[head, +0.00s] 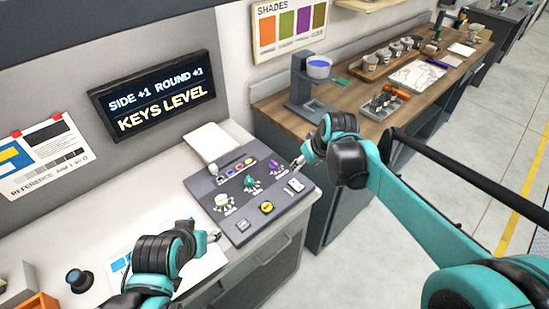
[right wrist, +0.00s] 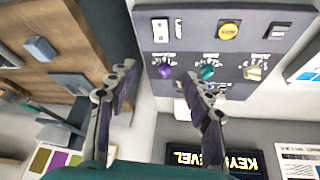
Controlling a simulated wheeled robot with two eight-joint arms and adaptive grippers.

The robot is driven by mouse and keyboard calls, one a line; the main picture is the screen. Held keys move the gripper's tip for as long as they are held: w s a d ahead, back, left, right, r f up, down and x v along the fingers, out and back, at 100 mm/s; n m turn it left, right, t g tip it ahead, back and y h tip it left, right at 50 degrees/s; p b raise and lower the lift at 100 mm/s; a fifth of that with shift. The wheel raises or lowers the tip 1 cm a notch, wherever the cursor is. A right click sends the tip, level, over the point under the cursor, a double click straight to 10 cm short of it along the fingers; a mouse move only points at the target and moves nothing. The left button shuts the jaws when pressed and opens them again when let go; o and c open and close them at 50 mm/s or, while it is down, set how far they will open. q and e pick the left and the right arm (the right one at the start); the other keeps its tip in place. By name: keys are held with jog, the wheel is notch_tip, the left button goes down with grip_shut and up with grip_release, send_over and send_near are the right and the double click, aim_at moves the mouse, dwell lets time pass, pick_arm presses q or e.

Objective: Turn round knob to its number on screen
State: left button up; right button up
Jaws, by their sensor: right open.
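The dark screen (head: 153,95) reads "SIDE +1", "ROUND" with a plus figure hard to read, and "KEYS LEVEL". The grey panel (head: 222,183) carries three knobs in a row: cream (head: 221,201), teal (head: 249,183) and purple (head: 276,167). In the right wrist view the purple (right wrist: 165,71), teal (right wrist: 207,72) and cream (right wrist: 254,73) knobs show with marks around them. I cannot tell which is called round. My right gripper (head: 298,163) is open and empty by the panel's right edge, beside the purple knob. My left gripper (head: 214,236) is near the panel's front left edge; its jaws are unclear.
The panel also has a yellow button (head: 267,207), a switch (head: 295,186) and a row of coloured lights. A white sheet (head: 205,262) lies under my left arm. A wooden bench (head: 345,100) with a blue-topped cup stand (head: 308,90) stands to the right.

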jog(key=w+a+f+n+p, duration=0.2)
jog(key=w+a+f, duration=0.15)
jog(key=w, duration=0.45)
jog(key=n+g+y+p, duration=0.1)
send_near(274, 162)
jog(key=shift+g, duration=0.3)
jog(key=b+x, duration=0.1)
jog(key=x, duration=0.8)
jog(key=shift+w, duration=0.2)
jog(key=c, duration=1.2)
